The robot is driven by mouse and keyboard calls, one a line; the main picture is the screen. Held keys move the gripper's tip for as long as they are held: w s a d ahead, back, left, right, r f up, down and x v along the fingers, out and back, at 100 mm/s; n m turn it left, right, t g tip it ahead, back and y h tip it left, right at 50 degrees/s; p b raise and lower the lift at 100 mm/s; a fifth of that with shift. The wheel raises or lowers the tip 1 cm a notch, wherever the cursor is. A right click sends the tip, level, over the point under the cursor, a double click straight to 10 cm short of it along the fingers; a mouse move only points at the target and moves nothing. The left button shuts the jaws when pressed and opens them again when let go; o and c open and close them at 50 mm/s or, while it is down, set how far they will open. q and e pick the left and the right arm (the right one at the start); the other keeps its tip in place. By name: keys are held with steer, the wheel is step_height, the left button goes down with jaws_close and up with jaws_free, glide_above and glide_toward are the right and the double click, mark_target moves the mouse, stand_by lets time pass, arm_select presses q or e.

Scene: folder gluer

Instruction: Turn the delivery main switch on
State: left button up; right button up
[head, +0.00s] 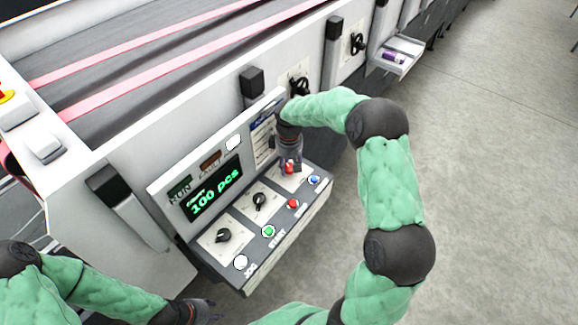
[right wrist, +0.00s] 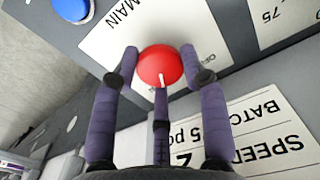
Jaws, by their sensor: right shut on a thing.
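The delivery main switch (right wrist: 158,62) is a round red knob with a white pointer line, on a white plate marked MAIN. In the head view the red knob (head: 289,167) shows at the upper right of the sloped control panel (head: 262,265). My right gripper (right wrist: 158,68) is shut on the knob, with purple fingers on both sides of it and a third finger below. In the head view my right gripper (head: 290,158) comes down over the knob from above. My left gripper (head: 205,312) is at the bottom edge, away from the panel, its fingers partly hidden.
The panel also has black rotary knobs (head: 259,200), a red button (head: 292,203), a blue button (head: 314,180), a green button (head: 268,231) and a white button (head: 241,262). Its green display (head: 213,190) reads 100 pcs. Open floor (head: 480,180) lies to the right.

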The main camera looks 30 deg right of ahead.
mark_target(289, 167)
steer(key=shift+m+b, duration=0.35)
steer(key=shift+m, duration=1.25)
steer(key=o, duration=1.2)
steer(key=shift+c, duration=0.2)
step_height(289, 167, up, 12)
steer(key=shift+f, duration=0.1)
